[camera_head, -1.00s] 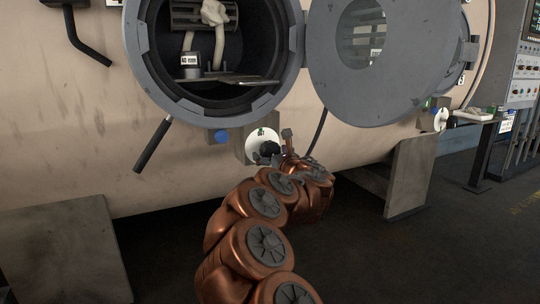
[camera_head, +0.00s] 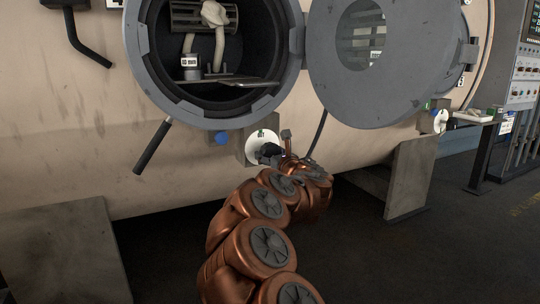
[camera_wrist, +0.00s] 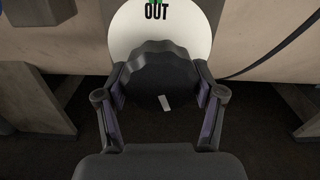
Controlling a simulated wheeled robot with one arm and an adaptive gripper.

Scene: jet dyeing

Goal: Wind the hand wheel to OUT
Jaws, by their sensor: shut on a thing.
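The hand wheel (camera_wrist: 160,72) is a black lobed knob with a pale mark near its lower edge, in front of a white round plate (camera_wrist: 193,30). The plate carries the word OUT and a green mark at its top, partly cut off in the wrist view. My gripper (camera_wrist: 163,92) is shut on the wheel, one finger on each side. In the head view the plate (camera_head: 256,139) and wheel (camera_head: 268,150) sit below the open round port, and my copper arm hides part of them.
The port (camera_head: 188,115) stands open, its round grey door (camera_head: 400,80) swung right. A black lever (camera_head: 152,147) hangs left of the wheel, with a blue knob (camera_head: 221,137) between. Concrete supports (camera_head: 409,178) stand below.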

